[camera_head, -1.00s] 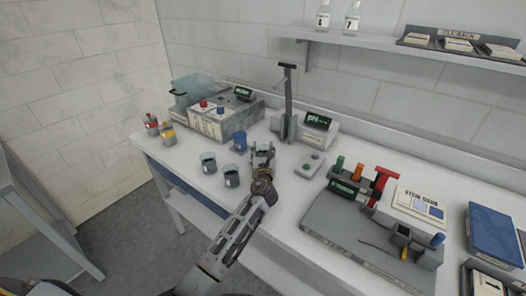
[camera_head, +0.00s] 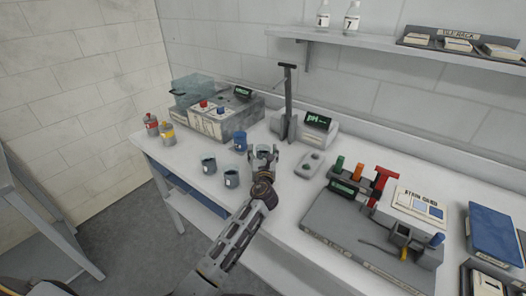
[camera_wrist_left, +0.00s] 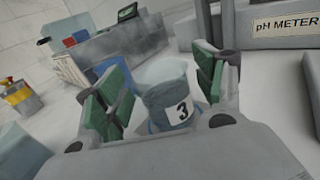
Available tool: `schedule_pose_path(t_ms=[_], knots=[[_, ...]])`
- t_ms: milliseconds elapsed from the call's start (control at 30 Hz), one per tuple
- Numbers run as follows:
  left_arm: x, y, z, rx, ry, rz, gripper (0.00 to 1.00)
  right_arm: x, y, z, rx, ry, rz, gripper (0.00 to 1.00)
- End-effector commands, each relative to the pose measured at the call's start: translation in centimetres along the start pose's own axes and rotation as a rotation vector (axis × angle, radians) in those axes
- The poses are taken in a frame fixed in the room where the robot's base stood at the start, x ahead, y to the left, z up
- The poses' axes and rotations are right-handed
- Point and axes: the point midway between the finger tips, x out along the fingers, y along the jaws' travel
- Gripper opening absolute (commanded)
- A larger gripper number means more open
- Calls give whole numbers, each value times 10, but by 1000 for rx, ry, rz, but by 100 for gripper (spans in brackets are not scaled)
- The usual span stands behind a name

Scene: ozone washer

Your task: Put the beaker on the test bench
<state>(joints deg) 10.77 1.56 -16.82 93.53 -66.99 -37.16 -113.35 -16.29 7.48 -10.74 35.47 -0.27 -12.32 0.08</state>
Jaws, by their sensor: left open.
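A clear beaker with bluish contents and a label "3" (camera_wrist_left: 168,98) stands on the white test bench (camera_head: 285,205). In the left wrist view it is between the two green-padded fingers of my left gripper (camera_wrist_left: 160,100). The fingers are open, with a visible gap on the left side; contact on the right cannot be told. In the head view my left gripper (camera_head: 262,155) reaches over the bench and partly hides this beaker. Two similar beakers, one at left (camera_head: 208,164) and one nearer (camera_head: 231,177), stand left of the gripper. My right gripper is not in view.
A blue container (camera_head: 240,141) stands just left of the gripper. Behind are a grey device with red and blue knobs (camera_head: 213,121) and a pH meter (camera_head: 318,125). A grey pad (camera_head: 309,165) lies to the right.

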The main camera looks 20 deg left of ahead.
Motion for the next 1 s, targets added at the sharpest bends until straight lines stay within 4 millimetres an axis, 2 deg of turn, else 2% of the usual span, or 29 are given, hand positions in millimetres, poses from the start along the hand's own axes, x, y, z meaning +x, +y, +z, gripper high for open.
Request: schedule_pose_path(t_ms=[367, 800, 1000], knots=[[-41, 0, -1, 1, 1, 0, 69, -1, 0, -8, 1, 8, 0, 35], [-90, 0, -1, 1, 1, 0, 69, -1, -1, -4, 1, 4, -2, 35], [-103, 0, -1, 0, 2, 1, 69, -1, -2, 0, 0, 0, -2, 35]])
